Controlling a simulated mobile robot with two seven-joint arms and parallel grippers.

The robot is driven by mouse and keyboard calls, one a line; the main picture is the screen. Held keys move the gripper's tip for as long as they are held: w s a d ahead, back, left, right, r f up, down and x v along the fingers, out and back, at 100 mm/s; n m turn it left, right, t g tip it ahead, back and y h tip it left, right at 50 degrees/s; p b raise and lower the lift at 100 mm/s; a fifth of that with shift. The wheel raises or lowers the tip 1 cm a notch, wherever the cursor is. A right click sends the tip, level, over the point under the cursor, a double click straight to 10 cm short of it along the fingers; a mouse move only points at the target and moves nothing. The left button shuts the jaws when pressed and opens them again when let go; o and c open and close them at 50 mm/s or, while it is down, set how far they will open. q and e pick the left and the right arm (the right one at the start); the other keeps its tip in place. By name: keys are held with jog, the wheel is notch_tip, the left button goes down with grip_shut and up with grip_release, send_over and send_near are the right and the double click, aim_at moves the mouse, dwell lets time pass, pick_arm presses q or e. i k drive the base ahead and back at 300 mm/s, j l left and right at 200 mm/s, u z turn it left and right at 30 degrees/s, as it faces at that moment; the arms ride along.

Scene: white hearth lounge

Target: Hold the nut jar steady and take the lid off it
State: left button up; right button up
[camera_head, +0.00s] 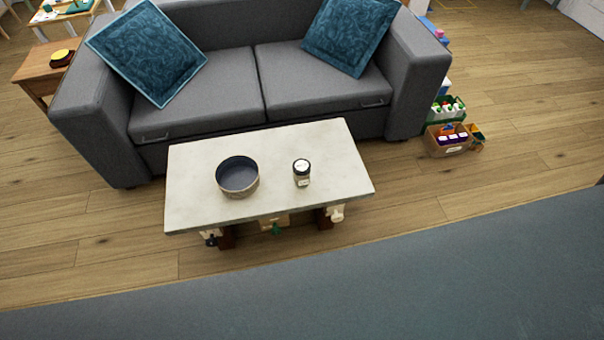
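The nut jar (302,173) stands upright on the pale coffee table (335,150), right of the table's middle. It is small, with a dark rim at the top, a light round top face and a pale label on its side. The lid appears to be on the jar, but it is too small to tell exactly how it sits. Neither of my grippers shows in the head view, and nothing touches the jar.
A round dark bowl or pan (238,176) stands left of the jar. A grey sofa (240,85) with two teal cushions is close behind the table. A large grey surface (330,285) fills the foreground. Boxes of bottles (450,138) stand right of the sofa, with open wood floor beyond.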

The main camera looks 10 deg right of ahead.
aim_at(301, 182)
jog(key=i+l+u, duration=0.1)
jog(key=l, duration=0.2)
jog(key=i+l+u, duration=0.25)
jog(key=l, duration=0.45)
jog(key=i+l+u, duration=0.15)
jog(key=l, duration=0.25)
jog(key=i+l+u, duration=0.1)
jog(key=l, duration=0.25)
jog(key=i, duration=0.1)
